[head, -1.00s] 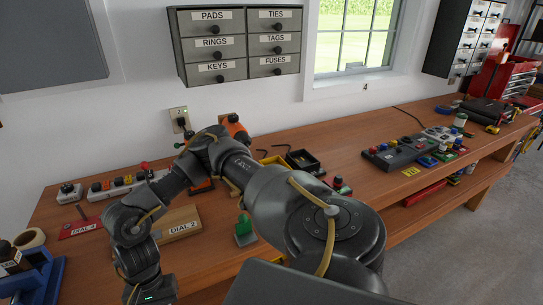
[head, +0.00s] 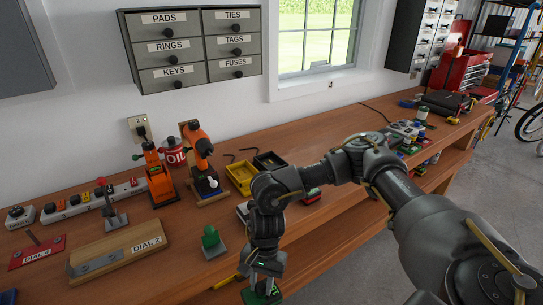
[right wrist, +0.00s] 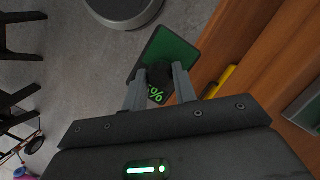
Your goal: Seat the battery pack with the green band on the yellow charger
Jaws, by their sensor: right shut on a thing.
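My right gripper (head: 262,277) points down in front of the bench's near edge, shut on a dark pack with a broad green face (head: 262,292), which I take for the battery pack. In the right wrist view the fingers (right wrist: 160,85) close on its dark middle part. The green face (right wrist: 172,55) and a glowing green "%" mark show there, with grey floor below. A yellow open-topped holder (head: 240,181), perhaps the yellow charger, stands on the bench beside a black one (head: 268,161). My left gripper is out of view.
A green block on a grey base (head: 211,240) stands near the bench's front. Orange tools (head: 159,182), a red oil can (head: 174,157), a power strip (head: 90,199) and the DIAL 2 board (head: 120,250) are to its left. A yellow pen-like thing (right wrist: 220,80) lies near the edge.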

